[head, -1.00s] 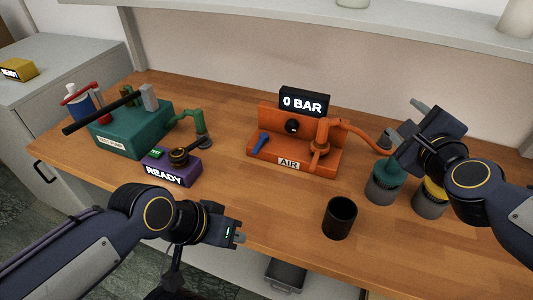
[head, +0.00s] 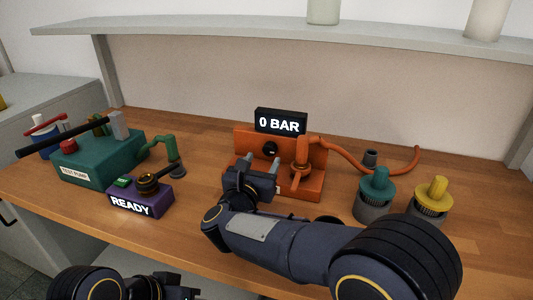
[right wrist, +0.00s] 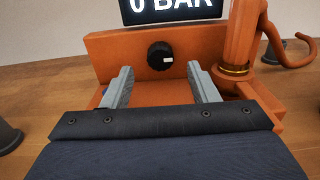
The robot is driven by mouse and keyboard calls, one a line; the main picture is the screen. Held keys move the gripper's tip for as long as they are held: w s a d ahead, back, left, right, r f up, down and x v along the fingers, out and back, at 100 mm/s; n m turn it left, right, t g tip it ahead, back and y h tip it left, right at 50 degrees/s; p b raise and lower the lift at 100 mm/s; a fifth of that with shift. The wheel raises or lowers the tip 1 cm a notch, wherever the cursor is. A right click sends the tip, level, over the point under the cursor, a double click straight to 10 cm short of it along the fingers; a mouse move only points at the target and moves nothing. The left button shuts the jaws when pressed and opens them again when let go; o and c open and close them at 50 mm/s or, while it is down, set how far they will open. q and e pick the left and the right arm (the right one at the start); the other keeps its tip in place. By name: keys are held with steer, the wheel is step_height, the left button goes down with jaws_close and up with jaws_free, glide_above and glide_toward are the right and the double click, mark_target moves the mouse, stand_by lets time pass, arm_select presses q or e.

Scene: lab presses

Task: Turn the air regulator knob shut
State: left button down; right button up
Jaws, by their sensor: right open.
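The air regulator knob (head: 270,149) is a round black knob on the upright back plate of the orange air station (head: 315,160). A display (head: 281,122) above it reads 0 BAR. My right gripper (head: 261,163) is open and empty in front of the station, apart from the knob. In the right wrist view the knob (right wrist: 160,56) shows a pale mark and appears between and beyond the two fingertips. My left gripper (head: 177,284) is partly in view at the bottom edge, away from the station; its jaws are unclear.
The orange pipe (head: 350,155) and hose rise close right of my right gripper. Green (head: 377,186) and yellow (head: 434,195) capped fittings stand farther right. A purple READY box (head: 140,198) and green test pump (head: 95,160) stand left. A shelf (head: 250,35) overhangs the bench.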

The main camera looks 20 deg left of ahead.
mark_target(268, 151)
steer(key=shift+w+d, duration=0.1)
steer(key=shift+w, duration=2.3)
steer(key=shift+c, duration=0.3)
steer(key=c, duration=0.9)
